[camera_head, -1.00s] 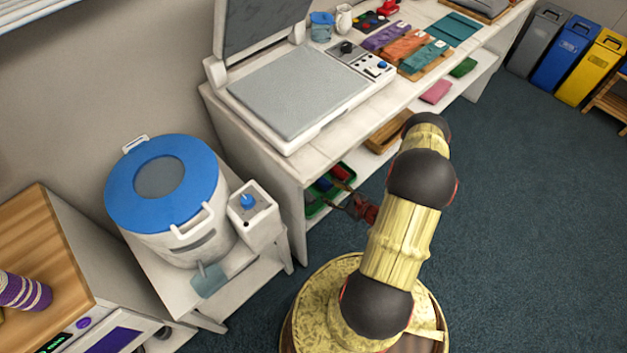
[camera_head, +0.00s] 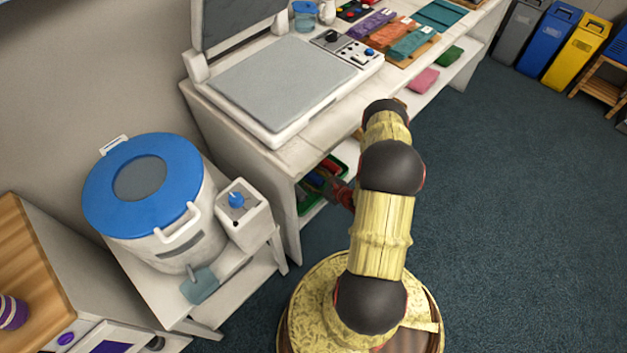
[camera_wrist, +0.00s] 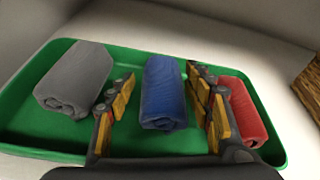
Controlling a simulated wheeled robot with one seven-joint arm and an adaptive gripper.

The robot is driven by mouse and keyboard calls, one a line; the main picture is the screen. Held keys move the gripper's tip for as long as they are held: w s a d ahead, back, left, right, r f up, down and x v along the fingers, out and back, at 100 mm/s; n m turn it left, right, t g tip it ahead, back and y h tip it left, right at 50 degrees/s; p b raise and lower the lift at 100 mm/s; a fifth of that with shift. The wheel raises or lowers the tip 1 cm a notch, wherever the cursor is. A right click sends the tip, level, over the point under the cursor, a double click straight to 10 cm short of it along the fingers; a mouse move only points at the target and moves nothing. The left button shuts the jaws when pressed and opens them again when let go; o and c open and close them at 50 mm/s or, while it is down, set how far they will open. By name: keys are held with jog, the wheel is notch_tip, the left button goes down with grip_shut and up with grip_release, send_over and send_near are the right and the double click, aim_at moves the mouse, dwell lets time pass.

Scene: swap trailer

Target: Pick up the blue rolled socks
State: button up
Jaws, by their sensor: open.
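The blue rolled socks (camera_wrist: 162,92) lie in a green tray (camera_wrist: 28,112), between a grey roll on the left and a red roll on the right. My gripper (camera_wrist: 160,92) is open in the wrist view, with one finger on each side of the blue roll. The right finger sits between the blue and red rolls and hides part of the red one. I cannot tell whether either finger touches the blue roll. In the head view the tray (camera_head: 303,201) is on the lower shelf, partly hidden by the bench and my arm.
A grey roll (camera_wrist: 75,80) and a red roll (camera_wrist: 247,112) flank the blue one closely. The white bench (camera_head: 285,155) overhangs the shelf. A blue-lidded drum (camera_head: 150,195) stands at left. The floor (camera_head: 520,220) at right is clear.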

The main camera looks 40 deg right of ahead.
jog(key=shift+c, duration=0.7)
jog(key=c, duration=0.6)
jog(key=shift+o, duration=0.2)
jog(key=shift+r, duration=0.15)
